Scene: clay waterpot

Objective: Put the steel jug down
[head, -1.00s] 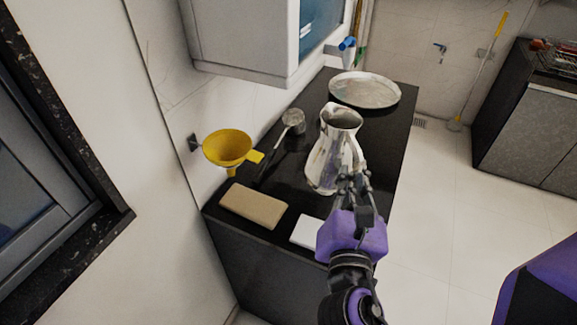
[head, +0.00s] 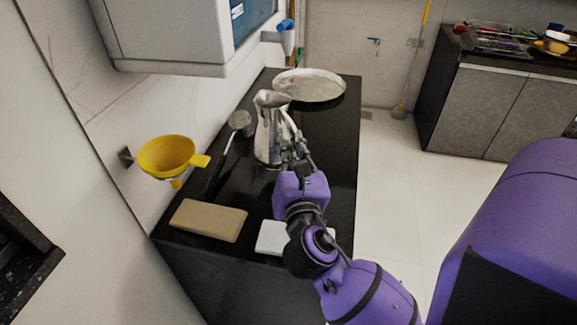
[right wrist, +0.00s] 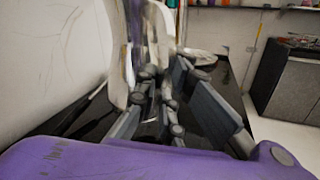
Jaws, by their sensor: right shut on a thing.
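The steel jug (head: 266,135) is upright over the black counter (head: 325,150), near its middle. My right gripper (head: 293,150) reaches it from the front right and is shut on its handle side. The right wrist view shows the gripper fingers (right wrist: 165,100) close around part of the jug (right wrist: 160,30), which is blurred there. In the head view the jug's base looks at or very near the counter top; I cannot tell whether it touches. My left gripper is not in view.
A round metal tray (head: 325,84) lies behind the jug. A ladle (head: 240,124) is to its left. A yellow funnel (head: 166,156) hangs at the wall. A tan block (head: 208,220) and a white block (head: 272,238) lie at the front. The counter's right side is clear.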

